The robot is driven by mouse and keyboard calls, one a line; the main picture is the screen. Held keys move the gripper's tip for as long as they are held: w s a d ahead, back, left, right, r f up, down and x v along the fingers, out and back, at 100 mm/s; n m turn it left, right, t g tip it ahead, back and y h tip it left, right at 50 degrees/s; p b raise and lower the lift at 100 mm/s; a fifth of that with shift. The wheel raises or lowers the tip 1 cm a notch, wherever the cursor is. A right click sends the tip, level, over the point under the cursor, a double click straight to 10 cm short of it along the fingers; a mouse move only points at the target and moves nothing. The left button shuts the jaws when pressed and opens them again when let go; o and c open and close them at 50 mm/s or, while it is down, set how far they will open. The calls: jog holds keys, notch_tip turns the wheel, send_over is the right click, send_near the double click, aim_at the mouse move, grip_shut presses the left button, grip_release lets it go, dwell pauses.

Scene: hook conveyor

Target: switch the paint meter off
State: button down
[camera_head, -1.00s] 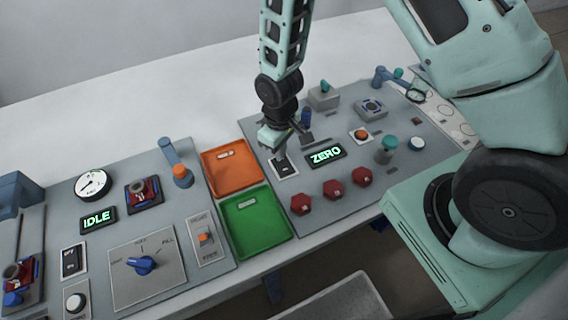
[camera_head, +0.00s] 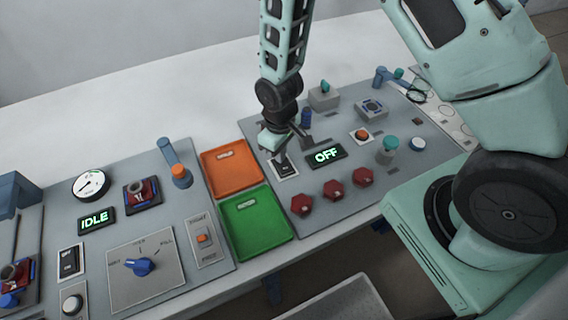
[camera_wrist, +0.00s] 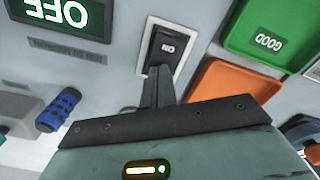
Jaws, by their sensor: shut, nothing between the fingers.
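The meter's display (camera_head: 325,156) reads OFF in green letters; it also shows upside down in the wrist view (camera_wrist: 65,16). Beside it is a black rocker switch (camera_wrist: 166,45) in a white frame, with ON lettering on its visible face. In the head view the switch (camera_head: 286,170) is partly covered by my gripper (camera_head: 281,154). My gripper is shut and empty, its fingertips (camera_wrist: 157,72) at the near end of the rocker. I cannot tell whether they still press on it.
An orange tray (camera_head: 232,168) and a green tray (camera_head: 256,224) lie left of the switch. Several red knobs, including one (camera_head: 334,189), stand in front of the display. An orange button (camera_head: 362,134) and a teal-topped post (camera_head: 388,148) are to the right. A blue ribbed handle (camera_wrist: 58,110) shows near my gripper.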

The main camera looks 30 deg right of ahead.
notch_tip(320, 180, up, 7)
jog(key=p, duration=0.5)
dwell(0.7)
